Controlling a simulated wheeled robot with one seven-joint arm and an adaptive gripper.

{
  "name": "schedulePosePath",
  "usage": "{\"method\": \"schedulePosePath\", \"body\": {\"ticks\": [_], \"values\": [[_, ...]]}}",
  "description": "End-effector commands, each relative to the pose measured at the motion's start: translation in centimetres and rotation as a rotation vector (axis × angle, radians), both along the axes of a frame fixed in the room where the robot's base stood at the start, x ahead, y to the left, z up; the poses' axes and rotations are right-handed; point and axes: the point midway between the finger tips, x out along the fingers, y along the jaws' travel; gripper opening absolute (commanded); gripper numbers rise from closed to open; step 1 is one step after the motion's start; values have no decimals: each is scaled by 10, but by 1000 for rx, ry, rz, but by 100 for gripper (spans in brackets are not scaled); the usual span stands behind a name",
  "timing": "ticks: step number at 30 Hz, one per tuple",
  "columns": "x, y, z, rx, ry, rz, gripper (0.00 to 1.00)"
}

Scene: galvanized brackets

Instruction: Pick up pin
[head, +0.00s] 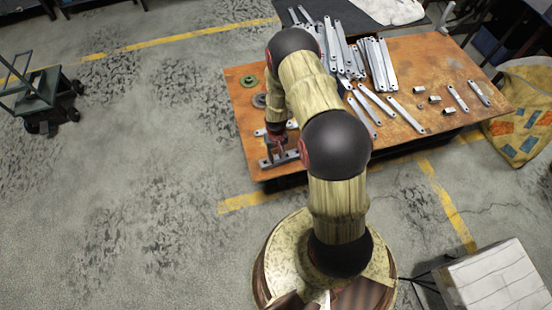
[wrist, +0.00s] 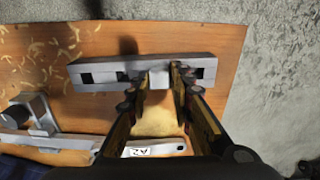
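A grey metal bar with square holes (wrist: 105,74) lies near the edge of the rusty orange table; it also shows in the head view (head: 268,163). A small pale block, which looks like the pin (wrist: 159,78), is at the bar, between my fingertips. My gripper (wrist: 161,80) points down at the bar with its two dark fingers apart, one on each side of this block. I cannot tell whether the fingers press on it. In the head view my gripper (head: 279,142) is small and low over the bar, and the pin cannot be made out.
A bracket (wrist: 37,113) and a flat labelled strip (wrist: 155,149) lie close to my gripper. Many metal strips (head: 380,65) and several short cylinders (head: 434,99) cover the table's back and right. Two round discs (head: 249,82) lie at its left.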

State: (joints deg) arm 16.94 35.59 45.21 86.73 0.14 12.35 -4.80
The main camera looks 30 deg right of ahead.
Motion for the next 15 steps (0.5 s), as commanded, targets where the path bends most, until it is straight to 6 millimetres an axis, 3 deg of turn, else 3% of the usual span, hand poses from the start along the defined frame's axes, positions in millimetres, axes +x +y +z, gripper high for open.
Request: {"method": "schedulePosePath", "body": {"ticks": [10,15], "values": [[0,0,0,0,0,0,1],[0,0,0,0,0,0,0]]}}
